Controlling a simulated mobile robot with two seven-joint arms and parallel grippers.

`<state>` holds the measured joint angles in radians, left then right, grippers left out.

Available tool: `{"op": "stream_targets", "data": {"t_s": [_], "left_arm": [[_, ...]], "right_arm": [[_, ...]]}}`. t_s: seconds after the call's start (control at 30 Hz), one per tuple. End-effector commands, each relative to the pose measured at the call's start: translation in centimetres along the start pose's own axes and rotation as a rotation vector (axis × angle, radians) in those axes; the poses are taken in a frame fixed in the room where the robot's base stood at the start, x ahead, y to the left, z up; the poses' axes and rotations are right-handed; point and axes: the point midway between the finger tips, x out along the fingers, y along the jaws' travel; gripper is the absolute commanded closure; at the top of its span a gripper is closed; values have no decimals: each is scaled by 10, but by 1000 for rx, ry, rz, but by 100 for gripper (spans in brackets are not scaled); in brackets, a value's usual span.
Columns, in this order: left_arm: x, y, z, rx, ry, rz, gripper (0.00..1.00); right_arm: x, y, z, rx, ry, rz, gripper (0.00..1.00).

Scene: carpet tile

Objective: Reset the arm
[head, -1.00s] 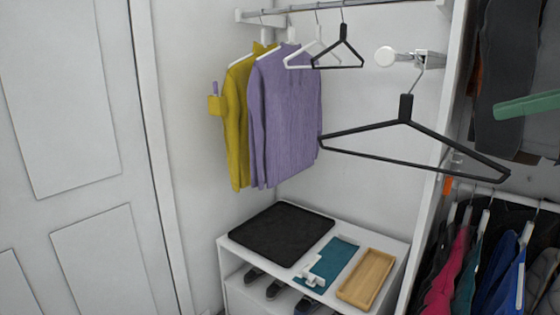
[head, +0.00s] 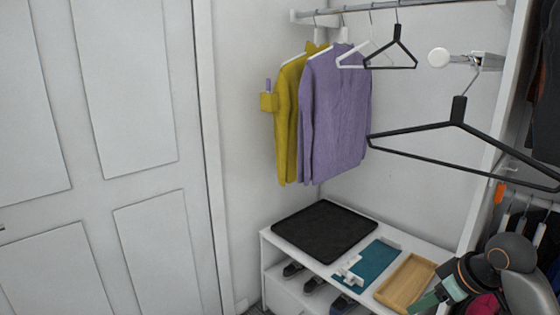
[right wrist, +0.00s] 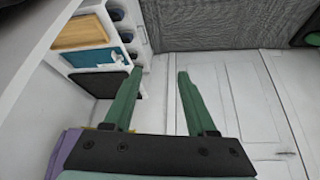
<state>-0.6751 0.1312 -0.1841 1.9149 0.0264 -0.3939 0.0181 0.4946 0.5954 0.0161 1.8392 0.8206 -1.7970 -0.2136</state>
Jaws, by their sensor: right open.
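My right gripper (head: 427,301) shows at the lower right of the head view. Its green fingertip is in front of the low white shelf unit, near the wooden tray (head: 407,284). My dark and grey wrist links are beside it. In the right wrist view the two green fingers of my right gripper (right wrist: 157,75) stand wide apart, with nothing between them. The floor and a white door (right wrist: 225,95) show beyond them. My left gripper is in neither view.
The white shelf unit (head: 272,246) bears a black mat (head: 325,231), a teal item (head: 380,262) and the tray; shoes sit below. A yellow garment (head: 287,120) and a purple sweater (head: 335,110) hang from the rail. A large black hanger (head: 458,110) hangs closer.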

Motion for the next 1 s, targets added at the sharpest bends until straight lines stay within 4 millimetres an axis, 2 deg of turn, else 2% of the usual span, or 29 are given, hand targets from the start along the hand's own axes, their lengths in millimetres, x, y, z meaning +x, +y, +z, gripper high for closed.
{"op": "stream_targets", "data": {"t_s": [0.03,0.1,0.2,0.33,0.5,0.7,0.87,1.0], "left_arm": [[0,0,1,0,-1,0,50],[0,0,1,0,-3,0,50],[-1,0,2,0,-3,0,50],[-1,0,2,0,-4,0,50],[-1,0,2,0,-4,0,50],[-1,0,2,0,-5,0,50],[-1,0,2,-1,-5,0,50],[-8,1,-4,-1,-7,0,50]], "right_arm": [[23,-20,20,1,-33,-2,43],[46,-42,44,8,-65,8,43],[71,-76,80,23,-103,21,43],[89,-120,126,56,-136,36,43],[91,-168,178,118,-163,61,43],[76,-202,218,196,-185,96,43],[60,-220,243,258,-202,127,43],[79,-217,231,245,-123,127,43]]}}
